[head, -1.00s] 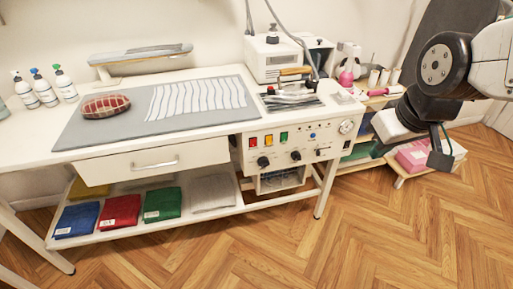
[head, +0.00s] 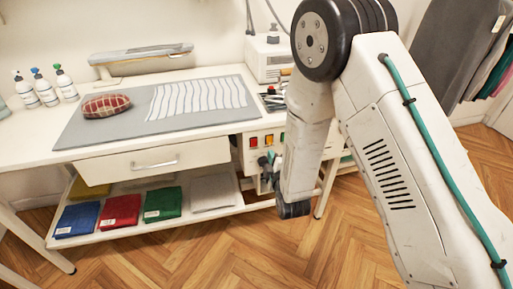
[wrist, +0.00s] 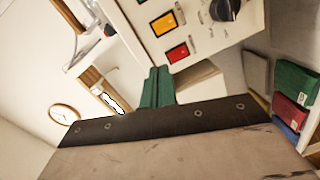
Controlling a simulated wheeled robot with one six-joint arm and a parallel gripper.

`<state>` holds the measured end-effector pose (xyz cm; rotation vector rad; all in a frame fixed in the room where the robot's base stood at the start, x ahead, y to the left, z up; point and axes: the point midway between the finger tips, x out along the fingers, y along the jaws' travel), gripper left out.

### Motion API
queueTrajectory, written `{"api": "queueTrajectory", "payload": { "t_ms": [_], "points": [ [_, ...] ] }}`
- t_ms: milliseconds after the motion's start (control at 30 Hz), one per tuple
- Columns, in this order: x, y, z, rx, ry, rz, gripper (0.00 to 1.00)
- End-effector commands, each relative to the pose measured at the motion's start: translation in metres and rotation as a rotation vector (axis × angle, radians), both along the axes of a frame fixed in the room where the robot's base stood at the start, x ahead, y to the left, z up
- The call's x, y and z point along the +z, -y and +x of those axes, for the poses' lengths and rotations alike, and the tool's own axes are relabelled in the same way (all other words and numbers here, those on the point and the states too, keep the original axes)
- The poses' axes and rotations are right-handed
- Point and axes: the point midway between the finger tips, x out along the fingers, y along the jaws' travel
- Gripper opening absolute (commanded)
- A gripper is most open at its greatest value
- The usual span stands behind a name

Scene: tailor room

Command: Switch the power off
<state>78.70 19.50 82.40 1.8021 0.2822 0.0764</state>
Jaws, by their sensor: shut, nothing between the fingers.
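The control panel (head: 244,155) is on the front of the white work table. A red button (head: 253,142) and a yellow button (head: 269,139) show at its left end; my arm hides much of the rest. In the wrist view the red button (wrist: 177,52), the orange-yellow button (wrist: 163,23) and a black knob (wrist: 223,9) show on the panel (wrist: 205,40). My gripper (head: 268,161) is shut and empty, just below these buttons in the head view. Its dark green fingertips (wrist: 158,70) appear close to the red button; I cannot tell if they touch the panel.
A drawer (head: 125,167) is left of the panel. Folded cloths, including a green one (head: 162,204), lie on the low shelf (head: 150,222). A grey mat (head: 110,125) with a plaid cushion (head: 105,105) is on the tabletop. The floor in front (head: 200,260) is clear.

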Motion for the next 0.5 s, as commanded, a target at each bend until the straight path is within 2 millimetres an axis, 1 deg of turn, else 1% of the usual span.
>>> {"api": "queueTrajectory", "payload": {
  "t_ms": [33,100,200,300,500],
  "points": [
    [-0.017,-0.005,-0.01,0.013,0.045,-0.042,0.0],
    [-0.029,-0.009,-0.021,0.025,0.119,-0.093,0.0],
    [-0.041,-0.013,-0.035,0.037,0.201,-0.147,0.0],
    [-0.047,-0.014,-0.044,0.041,0.251,-0.179,0.0],
    [-0.048,-0.015,-0.048,0.042,0.279,-0.194,0.0]
  ]
}}
